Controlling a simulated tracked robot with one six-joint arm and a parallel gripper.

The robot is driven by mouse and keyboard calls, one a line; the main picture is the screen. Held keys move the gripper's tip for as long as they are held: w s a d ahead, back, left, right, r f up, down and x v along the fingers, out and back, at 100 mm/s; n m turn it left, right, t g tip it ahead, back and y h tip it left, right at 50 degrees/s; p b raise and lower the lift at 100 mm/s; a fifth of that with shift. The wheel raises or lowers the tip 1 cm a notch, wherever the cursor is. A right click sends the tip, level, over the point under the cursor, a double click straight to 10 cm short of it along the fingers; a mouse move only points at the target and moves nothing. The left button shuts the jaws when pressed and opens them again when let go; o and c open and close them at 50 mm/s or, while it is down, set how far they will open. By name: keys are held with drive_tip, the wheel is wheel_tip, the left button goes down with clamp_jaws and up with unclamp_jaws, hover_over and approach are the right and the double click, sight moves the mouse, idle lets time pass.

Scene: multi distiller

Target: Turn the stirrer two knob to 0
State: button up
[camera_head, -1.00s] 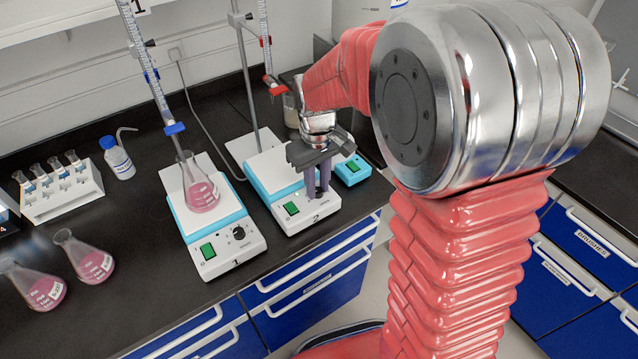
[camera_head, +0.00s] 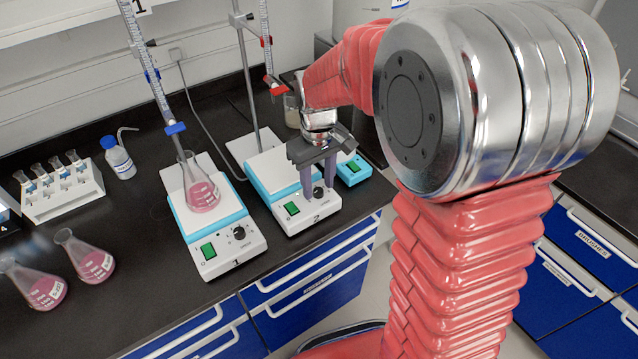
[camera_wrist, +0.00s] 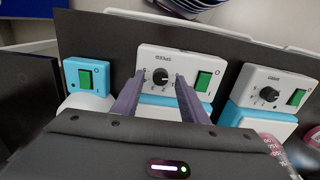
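Stirrer two (camera_head: 290,216) is the white and blue plate labelled 2, standing on the black bench. Its black knob (camera_head: 318,191) is on the front panel, and it also shows in the wrist view (camera_wrist: 160,76). My gripper (camera_head: 319,186) points down at this panel. In the wrist view my gripper (camera_wrist: 160,78) is open, with one purple finger on each side of the knob and visible gaps between. The knob's pointer setting is too small to read surely. A green switch (camera_wrist: 203,81) sits beside the knob.
Stirrer one (camera_head: 222,252), bearing a flask of pink liquid (camera_head: 201,193), stands to the left. A small blue box with a green switch (camera_head: 353,166) is close on the right. A clamp stand (camera_head: 249,80) rises behind stirrer two. Two pink flasks (camera_head: 93,262) stand farther left.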

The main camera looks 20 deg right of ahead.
sight(322, 204)
wheel_tip(322, 204, up, 13)
idle(0.5)
idle(0.4)
drive_tip(key=s+m+t, duration=0.3)
drive_tip(key=s+t, duration=0.2)
drive_tip(key=s, duration=1.4)
drive_tip(key=shift+d+r+m+t, duration=0.25)
drive_tip(key=shift+r+m+t, duration=0.05)
drive_tip(key=shift+r+m, duration=0.15)
